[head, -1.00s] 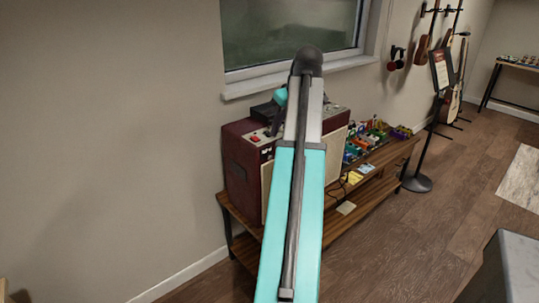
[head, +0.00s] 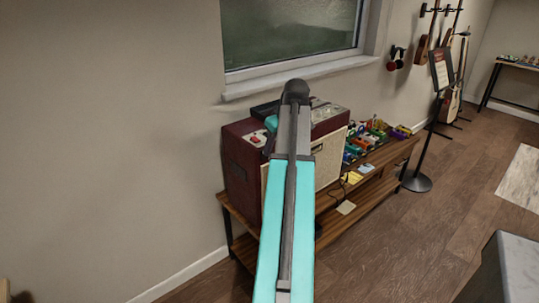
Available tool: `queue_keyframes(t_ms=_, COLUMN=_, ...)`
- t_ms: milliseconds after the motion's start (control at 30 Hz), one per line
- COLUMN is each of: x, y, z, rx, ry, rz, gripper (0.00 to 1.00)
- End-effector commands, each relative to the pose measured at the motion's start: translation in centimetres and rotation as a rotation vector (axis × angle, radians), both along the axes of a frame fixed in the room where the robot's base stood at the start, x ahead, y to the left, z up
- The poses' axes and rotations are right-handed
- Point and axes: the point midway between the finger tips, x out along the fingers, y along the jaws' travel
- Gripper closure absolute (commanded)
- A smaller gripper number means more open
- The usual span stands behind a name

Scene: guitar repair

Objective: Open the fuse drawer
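A dark red amplifier (head: 238,168) with a cream grille front stands on a wooden shelf bench under the window. Its top panel shows a red switch (head: 257,138) and some controls. I cannot make out a fuse drawer; it may be hidden or too small to see. My turquoise and grey arm reaches up across the middle of the view, in front of the amplifier. The arm's far end is over the amplifier's top. My gripper's fingers cannot be made out there, so I cannot tell whether they are open or shut.
The wooden bench (head: 388,155) carries several colourful pedals (head: 365,141) right of the amplifier. A grey surface (head: 519,262) is at the lower right. The floor between is clear.

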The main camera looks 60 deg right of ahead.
Motion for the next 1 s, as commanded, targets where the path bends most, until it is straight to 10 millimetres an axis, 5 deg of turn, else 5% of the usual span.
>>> queue_keyframes(t_ms=300, x=1.1, y=-0.3, z=-2.9, rx=0.001, ry=0.001, rz=0.000, gripper=0.67)
queue_keyframes(t_ms=767, x=1.4, y=-0.4, z=-3.5, rx=0.000, ry=0.000, rz=0.000, gripper=0.67)
queue_keyframes(t_ms=1000, x=1.4, y=-0.4, z=-3.5, rx=0.001, ry=0.000, rz=0.001, gripper=1.00)
